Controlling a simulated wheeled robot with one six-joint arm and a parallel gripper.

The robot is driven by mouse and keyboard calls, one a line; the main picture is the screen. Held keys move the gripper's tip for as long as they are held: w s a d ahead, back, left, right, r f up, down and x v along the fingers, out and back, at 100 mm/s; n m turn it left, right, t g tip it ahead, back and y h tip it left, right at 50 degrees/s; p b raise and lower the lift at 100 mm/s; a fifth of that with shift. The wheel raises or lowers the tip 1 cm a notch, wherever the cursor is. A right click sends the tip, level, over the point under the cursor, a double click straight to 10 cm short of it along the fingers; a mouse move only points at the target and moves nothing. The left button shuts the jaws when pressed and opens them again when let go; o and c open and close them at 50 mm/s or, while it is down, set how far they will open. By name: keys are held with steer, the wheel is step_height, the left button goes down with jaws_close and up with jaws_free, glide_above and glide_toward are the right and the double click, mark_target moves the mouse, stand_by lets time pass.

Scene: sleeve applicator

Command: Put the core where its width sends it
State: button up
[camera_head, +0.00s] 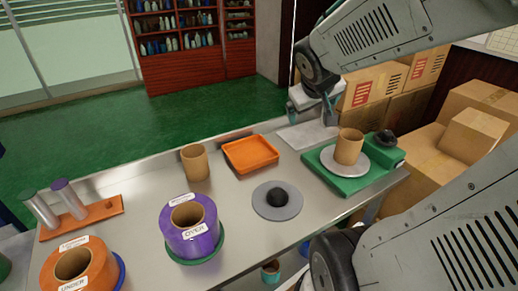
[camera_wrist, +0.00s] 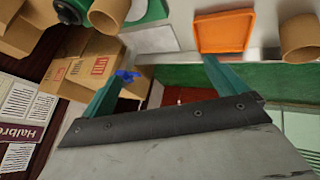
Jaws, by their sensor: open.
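One brown cardboard core (camera_head: 349,147) stands upright on the round pale plate of a green device (camera_head: 335,178) at the right of the table. It shows at the top left of the wrist view (camera_wrist: 108,12). A second core (camera_head: 194,163) stands on the bare table left of the orange tray, also in the wrist view (camera_wrist: 300,38). A purple roll (camera_head: 178,232) labelled OVER sits on a green base, and an orange roll (camera_head: 72,272) labelled UNDER sits on a blue one. My gripper (camera_head: 312,108) hangs beyond the table's back edge, open and empty, apart from both cores.
An empty-looking orange tray (camera_head: 250,153) and a grey disc with a black knob (camera_head: 278,203) lie mid-table. A pale plate (camera_head: 308,134) lies near the back edge. A rack (camera_head: 85,219) holds tilted tubes at left. Cardboard boxes (camera_head: 460,145) stand behind at right.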

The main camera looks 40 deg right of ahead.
steer(key=s+a+n+g+y, duration=0.1)
steer(key=s+a+y, duration=0.1)
steer(key=s+a, duration=0.4)
steer(key=s+a+n+g+y, duration=0.1)
steer(key=s+a, duration=0.5)
steer(key=a, duration=0.8)
steer(key=g+y, duration=0.1)
steer(key=y, duration=0.1)
steer(key=shift+s+r+n+g+y, duration=0.15)
steer(key=shift+r+n+g+y, duration=0.15)
steer(key=shift+n, duration=0.1)
